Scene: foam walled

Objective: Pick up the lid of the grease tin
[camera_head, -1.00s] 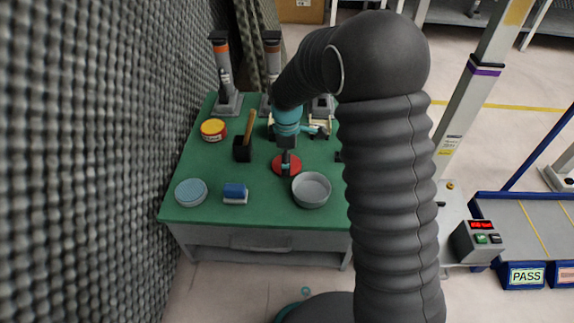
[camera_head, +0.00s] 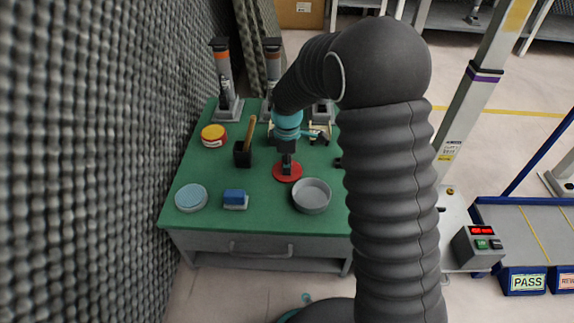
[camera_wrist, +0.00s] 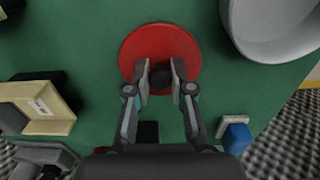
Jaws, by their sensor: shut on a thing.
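The lid is a flat red disc (camera_head: 295,173) with a dark knob in its middle, on the green table right of centre. In the wrist view the lid (camera_wrist: 160,38) lies below my gripper, its knob (camera_wrist: 160,78) between the fingertips. My gripper (camera_head: 287,168) is shut on this knob from above; its fingers also show in the wrist view (camera_wrist: 160,76). I cannot tell any gap under the lid. An open grey round tin (camera_head: 311,196) stands just right of the lid and shows partly in the wrist view (camera_wrist: 275,45).
On the green table (camera_head: 260,213) are a blue block (camera_head: 235,197), a light-blue round tin (camera_head: 191,197), a yellow-and-red tin (camera_head: 214,135) and a black holder with a wooden handle (camera_head: 243,152). A grey foam wall (camera_head: 90,150) bounds the left side.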

